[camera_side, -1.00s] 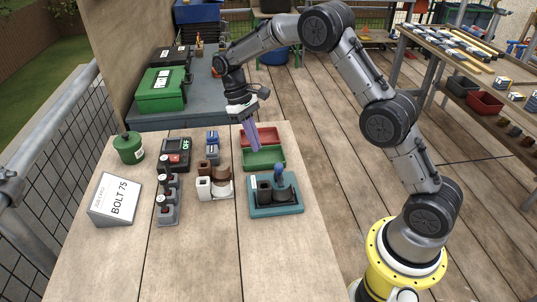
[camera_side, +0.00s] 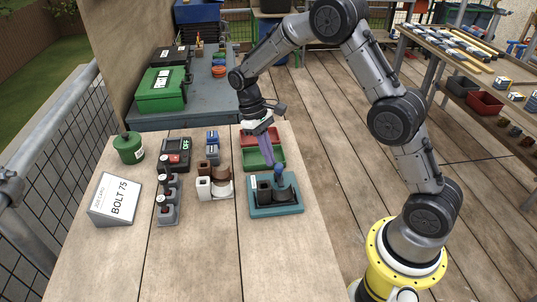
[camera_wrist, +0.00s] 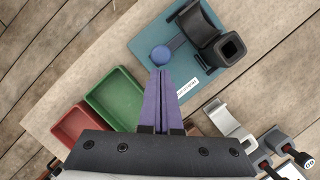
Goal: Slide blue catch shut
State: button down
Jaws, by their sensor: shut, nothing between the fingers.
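The blue catch (camera_side: 279,172) is a round-ended blue handle on a teal base plate (camera_side: 292,209) with dark fittings. In the wrist view its blue knob (camera_wrist: 161,56) lies just beyond the fingertips, with a bar running to the dark bracket (camera_wrist: 200,30) and square dark tube (camera_wrist: 230,47). My gripper (camera_side: 271,165) has long purple fingers pointing down, shut with nothing between them. In the wrist view the gripper (camera_wrist: 161,75) ends right beside the knob. I cannot tell whether the tips touch it. The fingers partly cover the green bin.
A red bin (camera_side: 249,136) and green bin (camera_side: 256,162) lie behind the teal plate. White and brown blocks (camera_side: 215,185), a grey rack (camera_side: 167,205), and a "BOLT 75" sign (camera_side: 117,200) stand to the left. The bench front is clear.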

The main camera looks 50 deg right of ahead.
jog(key=shift+s+a, duration=1)
jog(key=shift+w, duration=0.55)
jog(key=w, duration=0.1)
jog(key=w+r, duration=0.1)
jog(key=w, duration=0.1)
jog(key=shift+w+r, duration=0.15)
jog(key=shift+w, duration=0.15)
jog(key=v, duration=0.8)
jog(key=shift+r, duration=0.45)
